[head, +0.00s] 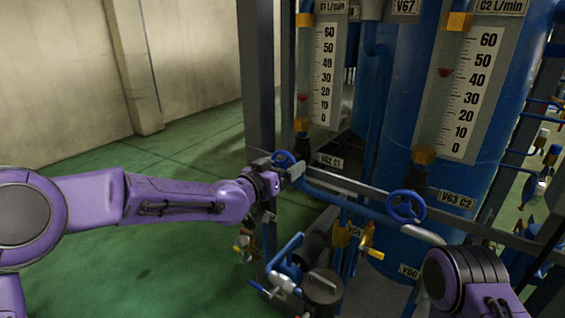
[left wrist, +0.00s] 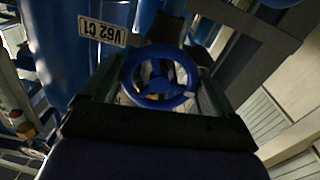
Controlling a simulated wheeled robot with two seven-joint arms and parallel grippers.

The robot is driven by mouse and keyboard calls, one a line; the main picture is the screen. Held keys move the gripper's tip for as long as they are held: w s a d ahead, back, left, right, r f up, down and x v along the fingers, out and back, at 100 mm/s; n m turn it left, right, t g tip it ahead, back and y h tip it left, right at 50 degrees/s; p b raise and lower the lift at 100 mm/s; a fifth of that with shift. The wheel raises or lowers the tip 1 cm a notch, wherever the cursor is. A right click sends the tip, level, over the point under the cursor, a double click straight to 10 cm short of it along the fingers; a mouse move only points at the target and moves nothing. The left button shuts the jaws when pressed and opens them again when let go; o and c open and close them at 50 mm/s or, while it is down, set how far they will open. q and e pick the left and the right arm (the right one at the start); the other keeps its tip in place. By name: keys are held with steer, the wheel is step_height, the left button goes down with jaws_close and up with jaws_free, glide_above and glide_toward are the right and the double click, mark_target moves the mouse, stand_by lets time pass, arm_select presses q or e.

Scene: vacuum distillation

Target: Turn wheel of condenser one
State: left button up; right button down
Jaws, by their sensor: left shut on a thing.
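The small blue wheel of condenser one (head: 283,157) is on the pipe frame, left of the tag reading V62 C1 (head: 330,161). In the left wrist view the wheel (left wrist: 158,75) faces me as a spoked ring between the two dark fingers, with the tag (left wrist: 101,31) at upper left. My left gripper (head: 290,171) reaches in from the left and is shut on the wheel, partly hiding it in the head view.
A second blue wheel (head: 405,206) sits to the right by the V63 C2 tag (head: 458,199). Two flow scales, C1 (head: 324,75) and C2 (head: 469,92), stand above. Blue-handled valves (head: 285,255) and pipes crowd below. Green floor (head: 150,245) is free at left.

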arm_select(q)
steer(key=n+p, duration=0.2)
steer(key=n, duration=0.1)
steer(key=shift+r+n, duration=0.15)
steer(key=shift+n, duration=0.15)
steer(key=shift+n+p, duration=0.6)
steer(key=shift+n, duration=0.3)
steer(key=n, duration=0.2)
steer(key=shift+n+p, duration=0.35)
steer(key=shift+n, duration=0.05)
steer(key=n, duration=0.3)
steer(key=shift+f+n, duration=0.2)
steer(key=shift+n, duration=0.1)
steer(key=shift+d+n+b, duration=0.1)
steer(key=shift+n+b, duration=0.55)
steer(key=shift+n, duration=1.55)
steer(key=shift+r, duration=0.1)
